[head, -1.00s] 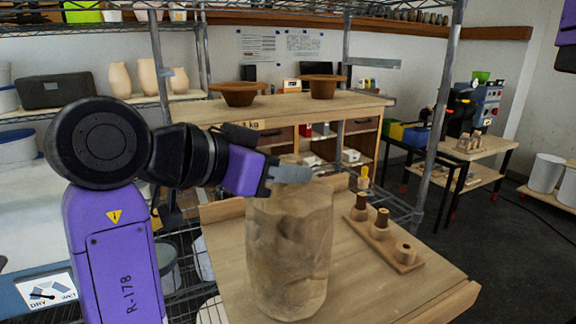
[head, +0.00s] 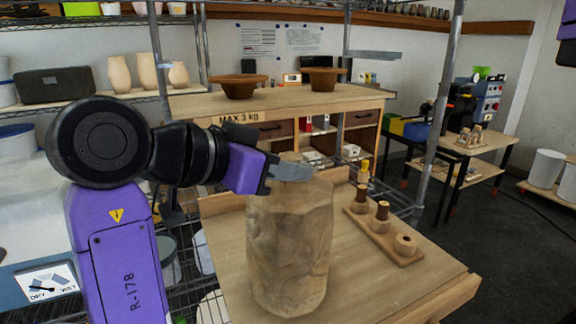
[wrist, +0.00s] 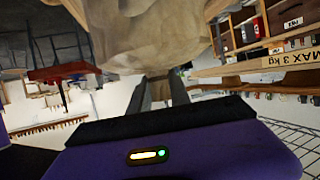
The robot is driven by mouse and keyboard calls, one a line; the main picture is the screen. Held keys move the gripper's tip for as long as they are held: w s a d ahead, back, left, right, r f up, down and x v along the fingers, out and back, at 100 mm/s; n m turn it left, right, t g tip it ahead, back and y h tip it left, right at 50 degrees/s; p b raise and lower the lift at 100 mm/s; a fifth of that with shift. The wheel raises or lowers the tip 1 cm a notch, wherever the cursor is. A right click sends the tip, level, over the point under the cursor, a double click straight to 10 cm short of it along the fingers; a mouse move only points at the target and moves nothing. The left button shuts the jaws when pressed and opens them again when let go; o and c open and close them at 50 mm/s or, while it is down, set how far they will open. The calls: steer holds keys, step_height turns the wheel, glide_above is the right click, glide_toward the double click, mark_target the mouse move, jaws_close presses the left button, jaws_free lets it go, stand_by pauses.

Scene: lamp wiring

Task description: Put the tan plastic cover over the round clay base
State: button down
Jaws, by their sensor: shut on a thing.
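The tan plastic cover (head: 290,250) is a tall, crumpled, cloudy cylinder above the wooden work board in the head view. My gripper (head: 290,172) is at its top end, shut on it. In the wrist view the cover (wrist: 150,35) hangs as a loose tan sheet beyond my gripper's fingers (wrist: 160,88). I cannot make out the round clay base; the cover may hide it. I cannot tell whether the cover's lower edge touches the board.
The wooden board (head: 410,296) has a raised rim. Wire shelf posts (head: 437,110) stand close by. A bench with two brown bowls (head: 238,86) is behind. The board's front right is clear.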

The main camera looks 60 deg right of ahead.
steer(key=shift+f, duration=0.1)
steer(key=c, duration=1.1)
jaws_free()
steer(key=shift+a, duration=0.1)
steer(key=v, duration=0.7)
steer(key=shift+w+a, duration=0.1)
steer(key=shift+a, duration=0.2)
